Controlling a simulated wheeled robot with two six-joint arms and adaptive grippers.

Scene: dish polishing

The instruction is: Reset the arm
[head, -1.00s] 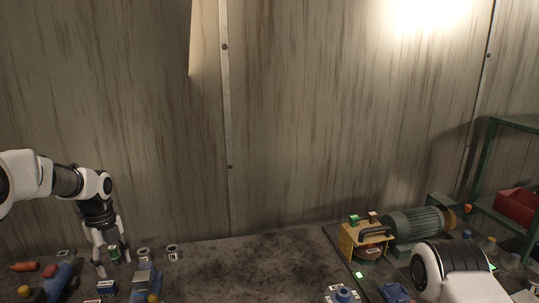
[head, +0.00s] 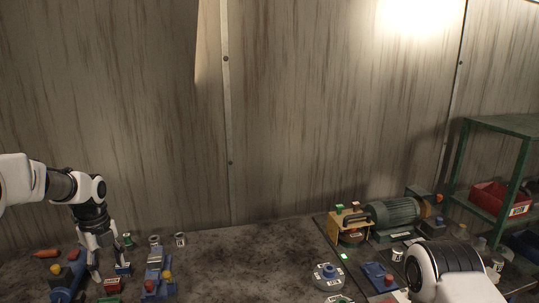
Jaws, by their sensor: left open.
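My left gripper (head: 106,268) points down over the left end of the workbench (head: 235,270). Its two fingers are apart, and I see nothing held between them. It hangs close above small blue and red blocks. My right arm shows only as a white and black link at the lower right, and its gripper is outside the picture.
A blue vise-like tool (head: 158,276) and several small cans stand near the left gripper. At the right are a green motor (head: 391,214), a yellow housing (head: 343,222), a round grey disc (head: 328,277) and a green shelf with a red bin (head: 497,198). The bench middle is clear.

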